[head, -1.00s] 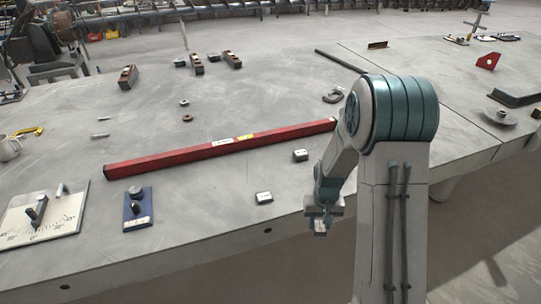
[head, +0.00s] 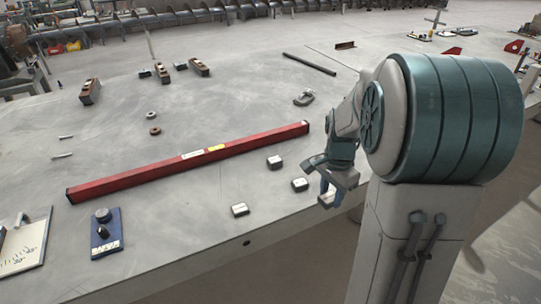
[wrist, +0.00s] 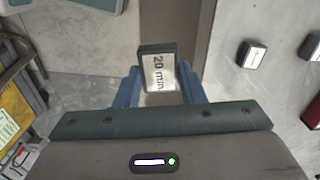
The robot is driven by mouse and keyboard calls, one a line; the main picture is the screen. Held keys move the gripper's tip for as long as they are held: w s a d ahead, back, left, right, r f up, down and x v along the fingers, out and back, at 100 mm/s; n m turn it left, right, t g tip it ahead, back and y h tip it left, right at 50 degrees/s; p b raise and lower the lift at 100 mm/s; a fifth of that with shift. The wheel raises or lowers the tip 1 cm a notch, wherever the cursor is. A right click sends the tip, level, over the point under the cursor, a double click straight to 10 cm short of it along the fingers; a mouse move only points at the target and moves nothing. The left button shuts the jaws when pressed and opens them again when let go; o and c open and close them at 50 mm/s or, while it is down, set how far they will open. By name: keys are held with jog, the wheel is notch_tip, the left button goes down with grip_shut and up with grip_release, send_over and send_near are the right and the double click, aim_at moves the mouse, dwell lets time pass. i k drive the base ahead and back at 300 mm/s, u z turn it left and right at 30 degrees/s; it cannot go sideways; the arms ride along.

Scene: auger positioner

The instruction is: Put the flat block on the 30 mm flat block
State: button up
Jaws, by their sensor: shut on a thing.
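My gripper (wrist: 160,88) is shut on a small flat block (wrist: 158,70) marked "20 mm", between its blue fingers. Three similar light-topped blocks lie on the table: one near the gripper (head: 299,184), one by the red bar (head: 274,162) and one farther left (head: 240,209). Two table blocks show in the wrist view, a nearer one (wrist: 250,55) and one at the right edge (wrist: 311,46). Their labels are too small to read, so I cannot tell which is 30 mm.
A long red bar (head: 190,163) lies across the table behind the blocks. A blue fixture (head: 106,235) and a white angle plate (head: 22,252) are at the left. A C-clamp (head: 304,98) lies beyond the arm. Table around the blocks is clear.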

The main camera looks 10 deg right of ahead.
aim_at(275, 159)
jog(key=i, duration=0.85)
jog(key=z, duration=0.05)
